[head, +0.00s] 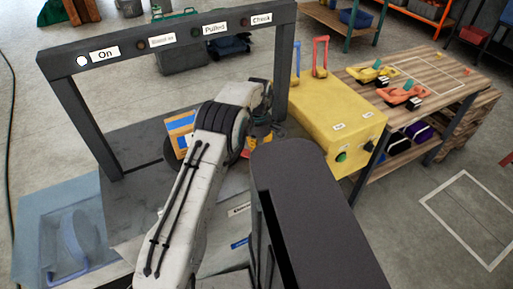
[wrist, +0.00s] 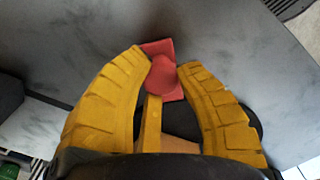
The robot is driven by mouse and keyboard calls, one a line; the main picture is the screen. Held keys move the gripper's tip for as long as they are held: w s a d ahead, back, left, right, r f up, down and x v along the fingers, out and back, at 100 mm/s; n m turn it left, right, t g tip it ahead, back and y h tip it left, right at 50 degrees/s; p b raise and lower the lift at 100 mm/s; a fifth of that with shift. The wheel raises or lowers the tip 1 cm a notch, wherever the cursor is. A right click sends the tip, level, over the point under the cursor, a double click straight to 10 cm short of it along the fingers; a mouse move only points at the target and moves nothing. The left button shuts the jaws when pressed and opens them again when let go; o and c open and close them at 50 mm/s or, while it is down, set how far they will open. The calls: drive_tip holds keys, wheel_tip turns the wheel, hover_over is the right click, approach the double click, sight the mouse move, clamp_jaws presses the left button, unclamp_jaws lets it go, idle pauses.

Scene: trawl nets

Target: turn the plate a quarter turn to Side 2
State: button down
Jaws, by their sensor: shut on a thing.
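My gripper (wrist: 164,66) has its two yellow fingers closed around a red piece (wrist: 163,76) in the wrist view. A yellow bar runs from the red piece back toward my palm. In the head view my gripper (head: 261,138) is partly hidden by my arm, over the grey worktop. Behind my arm stands a blue, orange and white panel (head: 180,124) beside a dark round edge. I cannot tell whether this is the plate or read any side mark. A dark round part (wrist: 256,122) also shows under the right finger.
A dark frame (head: 170,38) spans the worktop, with a white lamp at "On". A yellow box (head: 335,115) with a green knob and red handle stands right of my gripper. A wooden bench (head: 440,85) holds orange and yellow tools.

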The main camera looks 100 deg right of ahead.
drive_tip(key=shift+f, duration=0.15)
drive_tip(key=c, duration=1.1)
unclamp_jaws()
drive_tip(key=shift+s+d, duration=0.1)
drive_tip(key=shift+d, duration=0.05)
drive_tip(key=shift+o, duration=1.3)
drive_tip(key=shift+r, duration=0.2)
wheel_tip(320, 180, up, 12)
drive_tip(key=shift+f, duration=0.1)
